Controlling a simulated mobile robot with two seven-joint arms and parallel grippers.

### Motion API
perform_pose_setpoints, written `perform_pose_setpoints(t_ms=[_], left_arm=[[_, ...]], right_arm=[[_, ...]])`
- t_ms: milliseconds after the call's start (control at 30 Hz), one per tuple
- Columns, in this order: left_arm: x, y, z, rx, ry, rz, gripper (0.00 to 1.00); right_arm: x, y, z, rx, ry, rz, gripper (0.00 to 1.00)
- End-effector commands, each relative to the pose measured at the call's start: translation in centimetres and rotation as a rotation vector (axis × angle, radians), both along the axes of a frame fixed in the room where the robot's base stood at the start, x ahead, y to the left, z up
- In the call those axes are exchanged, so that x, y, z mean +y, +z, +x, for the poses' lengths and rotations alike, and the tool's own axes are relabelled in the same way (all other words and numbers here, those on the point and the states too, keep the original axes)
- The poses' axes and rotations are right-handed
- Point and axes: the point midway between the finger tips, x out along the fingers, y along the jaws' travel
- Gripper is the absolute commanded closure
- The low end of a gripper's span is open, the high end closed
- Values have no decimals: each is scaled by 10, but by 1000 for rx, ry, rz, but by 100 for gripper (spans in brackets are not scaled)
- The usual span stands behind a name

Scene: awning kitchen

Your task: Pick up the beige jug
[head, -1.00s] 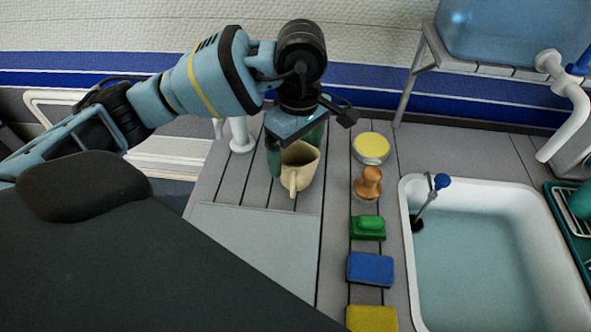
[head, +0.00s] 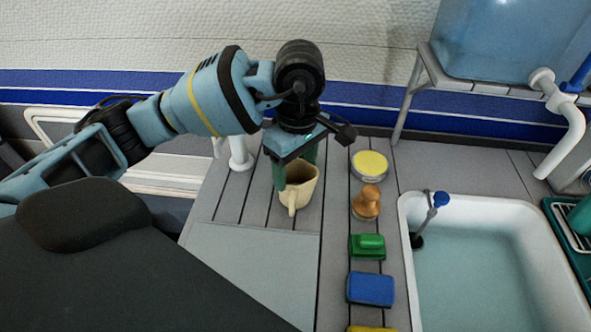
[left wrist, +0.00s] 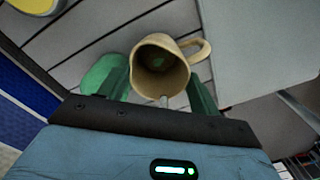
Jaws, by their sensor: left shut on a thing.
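The beige jug (head: 301,190) stands on the grey slatted counter, its handle toward the front in the head view. It also shows in the left wrist view (left wrist: 160,68), mouth toward the camera and handle at upper right. My left gripper (head: 296,170) comes down from above with its green fingers on either side of the jug and is shut on it. In the head view one finger covers the jug's left side and the other is partly hidden behind its rim. I cannot tell any gap under the jug. My right gripper is not in view.
Right of the jug stand a yellow-topped tin (head: 369,165), a wooden-handled brush (head: 367,202), a green sponge (head: 367,247) and a blue sponge (head: 370,289). Further right is a white sink (head: 402,225). A grey panel (head: 250,260) in front is clear.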

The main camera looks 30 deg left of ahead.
Motion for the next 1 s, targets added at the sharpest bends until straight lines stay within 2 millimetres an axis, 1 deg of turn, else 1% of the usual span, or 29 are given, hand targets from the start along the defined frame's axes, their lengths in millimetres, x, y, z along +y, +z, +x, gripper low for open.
perform_pose_setpoints(t_ms=[267,500,1000], left_arm=[[0,14,0,-2,0,-1,75],[0,35,1,-3,-1,-2,75],[-26,33,-54,-1,-4,-1,75]], right_arm=[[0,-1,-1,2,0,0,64],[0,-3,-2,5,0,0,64],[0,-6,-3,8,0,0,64]])
